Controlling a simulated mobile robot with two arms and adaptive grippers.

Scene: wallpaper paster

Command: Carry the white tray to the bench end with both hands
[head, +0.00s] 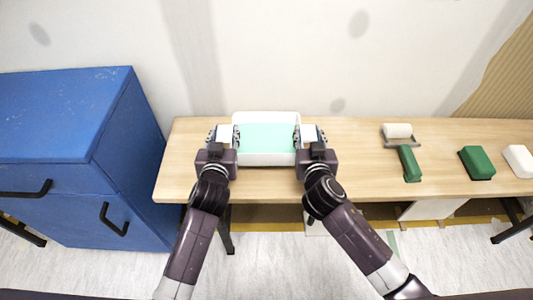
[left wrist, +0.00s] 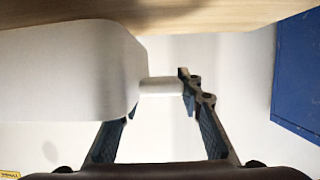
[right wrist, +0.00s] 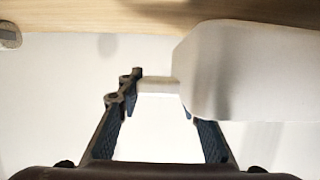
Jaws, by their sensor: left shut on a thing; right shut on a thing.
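The white tray (head: 267,159), with a pale green layer inside, is on or just above the left part of the wooden bench; I cannot tell if it touches. My left gripper (head: 221,134) is shut on the tray's left handle, and my right gripper (head: 312,134) is shut on its right handle. In the left wrist view the tray wall (left wrist: 70,70) fills the left side and a handle (left wrist: 160,87) lies between the fingers. The right wrist view shows the tray wall (right wrist: 250,70) at right, with the other handle (right wrist: 158,88) between the fingers.
The wooden bench (head: 350,180) has clear room right of the tray. Farther right are a roller with a green handle (head: 408,162), a green block (head: 476,163) and a white block (head: 519,161). A blue cabinet (head: 130,170) stands close at the bench's left end.

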